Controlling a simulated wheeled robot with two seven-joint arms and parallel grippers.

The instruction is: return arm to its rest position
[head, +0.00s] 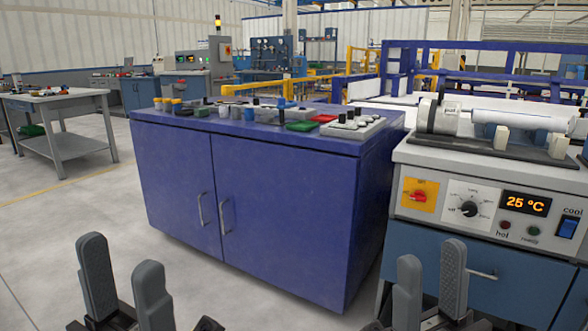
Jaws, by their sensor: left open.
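My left gripper (125,286) is low at the left of the head view. Its two grey fingers point up and stand apart, with nothing between them. My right gripper (431,284) is low at the right, in front of the heating and cooling machine. Its fingers also stand apart with a clear gap and hold nothing. Both grippers are in front of the blue cabinet (270,200) and below its top, apart from everything. The lower parts of both grippers are cut off by the bottom edge.
The machine (455,170) at the right reads 25 °C and carries a white cylinder (510,117) lying on top. Small parts, including a red block (323,118) and a green block (302,126), lie on the cabinet top. A grey workbench (60,103) stands at the left. Floor at the left is clear.

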